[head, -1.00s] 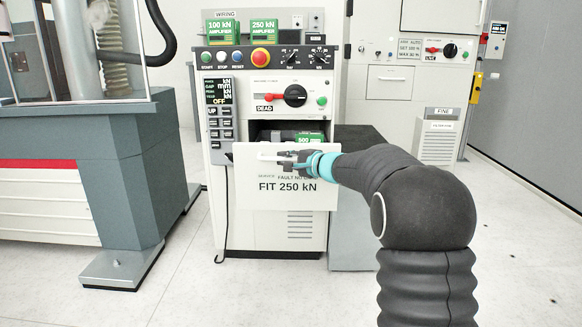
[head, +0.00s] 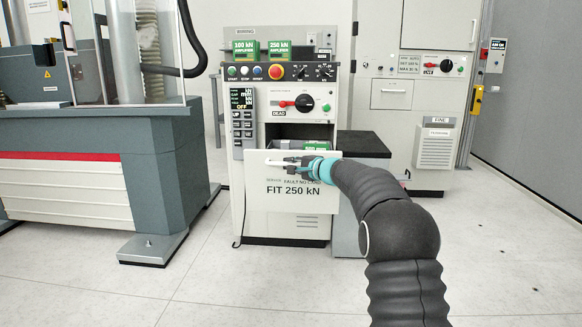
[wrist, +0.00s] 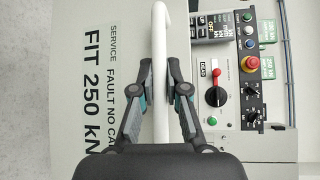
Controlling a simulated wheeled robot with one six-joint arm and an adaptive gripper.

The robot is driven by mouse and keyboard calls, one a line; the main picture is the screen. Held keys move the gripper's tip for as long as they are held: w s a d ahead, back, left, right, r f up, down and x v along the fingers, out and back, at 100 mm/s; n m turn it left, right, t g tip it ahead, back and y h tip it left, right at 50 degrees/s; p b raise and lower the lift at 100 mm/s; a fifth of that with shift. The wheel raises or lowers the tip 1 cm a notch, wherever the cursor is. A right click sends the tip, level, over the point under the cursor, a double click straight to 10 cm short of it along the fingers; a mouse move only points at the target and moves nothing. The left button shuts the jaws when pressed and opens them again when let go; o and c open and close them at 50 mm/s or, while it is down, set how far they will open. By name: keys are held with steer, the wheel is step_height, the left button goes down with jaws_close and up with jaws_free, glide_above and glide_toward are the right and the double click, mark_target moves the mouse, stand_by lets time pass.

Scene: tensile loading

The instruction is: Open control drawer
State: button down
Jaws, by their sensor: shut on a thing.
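The control drawer (head: 258,196) is a pale front panel reading "FIT 250 kN", and it stands out from the console in the head view. Its dark inside shows above the panel, with a green module (head: 316,150) in it. In the wrist view the drawer front (wrist: 60,120) fills the left side, turned sideways. A white bar handle (wrist: 162,25) runs down the middle there. My gripper (wrist: 160,72) has its two fingers on either side of the handle and is shut on it. In the head view my gripper (head: 286,162) is at the panel's top edge and partly hides the handle.
The console (head: 260,103) carries a red knob, buttons and a display reading "OFF". A grey testing machine (head: 90,190) stands at left. A dark-topped block (head: 362,146) is right of the drawer. The floor (head: 250,285) in front is clear.

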steer(key=shift+s, duration=0.2)
stand_by(0.3)
steer(key=c, duration=1.2)
jaws_free()
steer(key=v, duration=1.2)
steer(key=shift+a, duration=0.1)
